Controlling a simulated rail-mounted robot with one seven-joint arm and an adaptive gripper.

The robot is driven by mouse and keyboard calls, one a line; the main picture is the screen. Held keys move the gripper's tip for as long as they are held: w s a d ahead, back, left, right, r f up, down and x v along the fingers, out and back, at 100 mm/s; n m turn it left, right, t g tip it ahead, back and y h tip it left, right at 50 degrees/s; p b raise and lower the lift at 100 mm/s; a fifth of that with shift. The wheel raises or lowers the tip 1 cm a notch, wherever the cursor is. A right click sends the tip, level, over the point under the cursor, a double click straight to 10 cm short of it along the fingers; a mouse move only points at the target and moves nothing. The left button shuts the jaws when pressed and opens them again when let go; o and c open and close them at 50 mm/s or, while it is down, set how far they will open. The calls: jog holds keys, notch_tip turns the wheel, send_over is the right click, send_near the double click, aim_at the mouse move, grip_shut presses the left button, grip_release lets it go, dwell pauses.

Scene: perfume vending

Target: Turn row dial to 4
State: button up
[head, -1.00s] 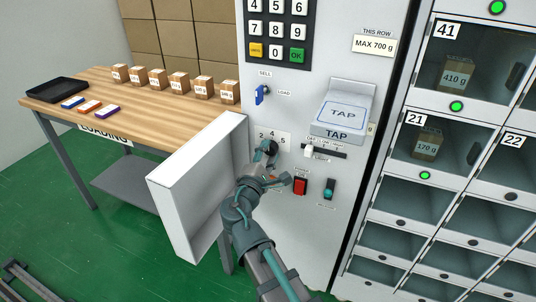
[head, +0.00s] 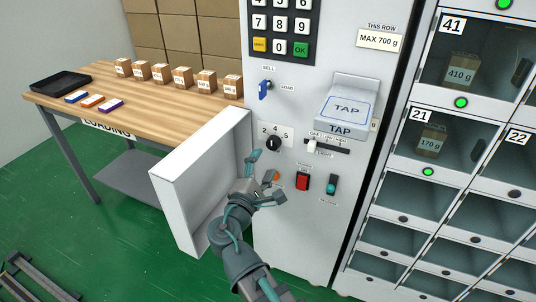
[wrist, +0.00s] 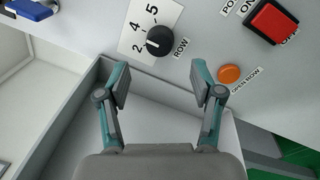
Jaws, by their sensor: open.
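The row dial (head: 274,143) is a round black knob on the grey panel, with the numbers 2, 4 and 5 around it. It also shows in the wrist view (wrist: 160,42), beside the word ROW.
An open white door or tray (head: 190,185) stands out left of my gripper. An orange button (wrist: 230,74) and a red switch (wrist: 272,20) are close by on the panel. A blue key switch (head: 265,90) is above the dial. The slider (head: 312,146) is to its right.

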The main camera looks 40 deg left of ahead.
jog(key=v, duration=0.5)
dwell(0.4)
jog(key=w+d+f+m+g+h, duration=0.1)
jog(key=d+f+m+g+h, duration=0.25)
jog(key=d+f, duration=0.4)
jog(key=w+d+f+m+g+h, duration=0.2)
jog(key=d+f+m+g, duration=0.15)
jog(key=f, duration=0.75)
jog(key=w+d+f+m+g+h, duration=0.1)
jog(key=d+f+m+g+h, duration=0.2)
jog(key=d+f, duration=0.5)
jog(key=s+d+f+m+g+h, duration=0.3)
jog(key=d+f+m+g, duration=0.35)
jog(key=d+f, duration=0.8)
jog(key=s+d+f+m+g+y, duration=0.3)
jog(key=s+d+f+m+g, duration=0.3)
jog(key=s+d, duration=0.45)
jog(key=s+d+f+m+g+y, duration=0.3)
jog(key=s+d+f+m+g, duration=0.25)
jog(key=s+d+f, duration=0.5)
jog(key=w+r+t+p, duration=0.1)
jog(key=w+r+p, duration=0.1)
jog(key=r+p, duration=0.7)
jog(key=w+a+r+n+t+p, duration=0.1)
jog(key=r+t+p, duration=0.1)
jog(key=r+p, duration=0.7)
jog(key=shift+w+a+p, duration=0.3)
jog(key=shift+w+p, duration=0.1)
jog(key=shift+p, duration=0.65)
